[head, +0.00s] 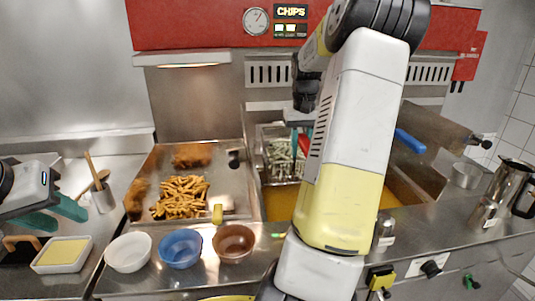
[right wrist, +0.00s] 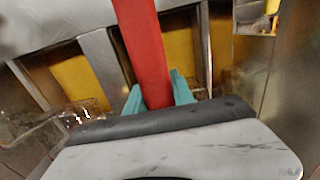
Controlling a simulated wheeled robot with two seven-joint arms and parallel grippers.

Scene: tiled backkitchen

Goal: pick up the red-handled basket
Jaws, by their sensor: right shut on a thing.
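The red-handled basket (head: 282,158) is a wire basket at the fryer in the middle of the head view, with pale chips in it. Its red handle (head: 305,143) is partly hidden behind my right arm. In the right wrist view the red handle (right wrist: 146,48) runs between the teal fingers of my right gripper (right wrist: 157,98), which is shut on it. In the head view only a bit of teal shows beside the handle. My left gripper (head: 52,213) is open and empty at the far left, over the counter.
A blue handle (head: 409,141) sticks out right of my arm. Yellow oil (head: 281,203) fills the fryer. A tray of fried food (head: 225,186) lies left of it. White, blue and brown bowls (head: 127,252) line the front. Metal jugs (head: 507,184) stand at right.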

